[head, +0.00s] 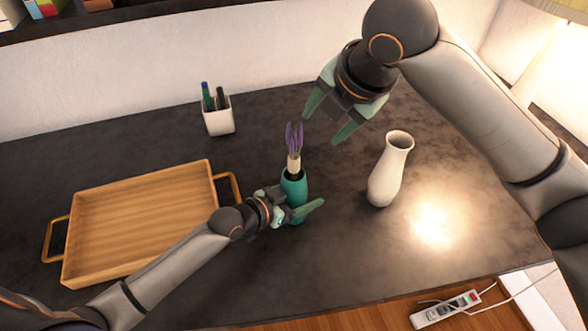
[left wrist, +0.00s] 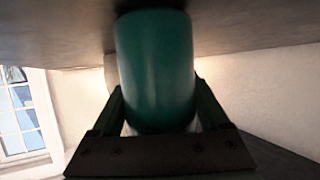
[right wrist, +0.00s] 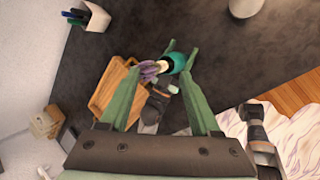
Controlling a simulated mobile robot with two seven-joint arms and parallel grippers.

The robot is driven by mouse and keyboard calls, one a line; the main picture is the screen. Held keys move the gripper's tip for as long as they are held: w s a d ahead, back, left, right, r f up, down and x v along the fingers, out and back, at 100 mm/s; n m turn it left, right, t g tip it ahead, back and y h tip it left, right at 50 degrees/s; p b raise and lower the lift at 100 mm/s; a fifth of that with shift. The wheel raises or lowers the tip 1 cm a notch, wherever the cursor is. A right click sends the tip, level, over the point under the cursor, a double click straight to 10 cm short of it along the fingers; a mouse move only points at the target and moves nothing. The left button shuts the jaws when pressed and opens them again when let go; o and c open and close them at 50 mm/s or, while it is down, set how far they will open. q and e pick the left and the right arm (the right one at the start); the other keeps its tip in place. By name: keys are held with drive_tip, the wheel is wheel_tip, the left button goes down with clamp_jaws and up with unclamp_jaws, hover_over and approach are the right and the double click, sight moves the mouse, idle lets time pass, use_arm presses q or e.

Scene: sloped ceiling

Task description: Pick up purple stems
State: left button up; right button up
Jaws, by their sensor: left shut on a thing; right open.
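The purple stems (head: 294,138), with a pale wrapped lower part, stand upright in a teal vase (head: 294,188) on the dark tabletop. My left gripper (head: 300,212) is shut on the teal vase, which fills the space between its fingers in the left wrist view (left wrist: 155,70). My right gripper (head: 331,118) is open and empty, above and to the right of the purple stems. In the right wrist view the purple stems (right wrist: 149,71) show just beyond the right gripper's fingers (right wrist: 162,88), apart from them as far as I can tell.
A white vase (head: 391,170) stands to the right of the teal vase. A wooden tray (head: 140,222) lies at the left. A white pen cup (head: 218,119) stands at the back. A power strip (head: 446,308) lies at the front right. The tabletop behind the teal vase is clear.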

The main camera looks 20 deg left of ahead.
sight(294, 159)
drive_tip(key=s+a+n+h, duration=0.3)
drive_tip(key=s+a+n, duration=0.15)
drive_tip(key=n, duration=0.25)
drive_tip(key=x, duration=0.7)
drive_tip(key=shift+w+a+f, duration=0.2)
drive_tip(key=shift+w, duration=0.25)
drive_tip(key=shift+d+x, duration=0.1)
drive_tip(key=shift+x, duration=1.25)
drive_tip(key=shift+d+x, duration=0.15)
drive_tip(key=shift+x, duration=1.2)
clamp_jaws()
